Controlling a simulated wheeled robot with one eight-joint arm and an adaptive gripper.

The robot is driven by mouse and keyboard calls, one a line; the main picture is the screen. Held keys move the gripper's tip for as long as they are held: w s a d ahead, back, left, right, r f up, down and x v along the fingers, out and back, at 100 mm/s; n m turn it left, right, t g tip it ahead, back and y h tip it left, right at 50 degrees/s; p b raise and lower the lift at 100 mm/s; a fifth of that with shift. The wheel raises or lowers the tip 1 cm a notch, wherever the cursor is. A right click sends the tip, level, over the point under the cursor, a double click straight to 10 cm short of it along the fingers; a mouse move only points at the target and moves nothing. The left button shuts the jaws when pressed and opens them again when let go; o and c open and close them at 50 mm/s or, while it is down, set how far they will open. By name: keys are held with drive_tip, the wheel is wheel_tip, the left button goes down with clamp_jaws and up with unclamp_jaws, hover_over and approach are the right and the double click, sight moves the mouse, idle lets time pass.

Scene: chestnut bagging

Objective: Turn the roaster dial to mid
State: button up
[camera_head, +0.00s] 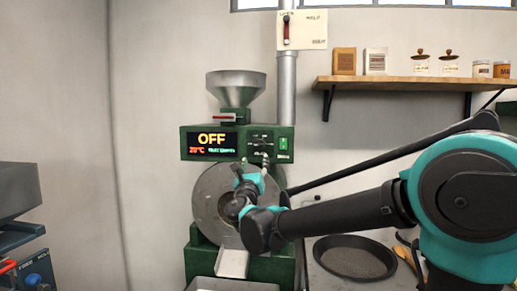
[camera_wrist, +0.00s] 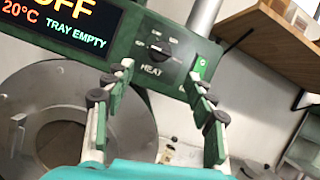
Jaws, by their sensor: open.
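The green roaster (camera_head: 230,147) stands in the middle of the head view. Its display (camera_head: 212,142) reads OFF and 20°C, and in the wrist view TRAY EMPTY also shows. The black dial (camera_wrist: 160,49) sits on the panel above the word HEAT, with small position labels around it; I cannot tell surely which label it points to. In the head view the dial area (camera_head: 262,141) is small and blurred. My gripper (camera_wrist: 155,88) is open and empty, its fingers to either side below the dial, apart from it. In the head view my gripper (camera_head: 262,165) is just below the panel.
The roaster's round drum front (camera_wrist: 65,125) is left of and below the fingers. A green switch (camera_wrist: 201,66) sits right of the dial. A hopper (camera_head: 236,87) and pipe (camera_head: 286,85) rise above. A shelf (camera_head: 400,82) with jars and a dark round pan (camera_head: 354,258) are right.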

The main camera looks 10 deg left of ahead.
sight(259, 146)
drive_tip(key=x, duration=1)
drive_tip(key=shift+w+r, duration=0.15)
drive_tip(key=shift+w, duration=0.2)
drive_tip(key=c, duration=1.1)
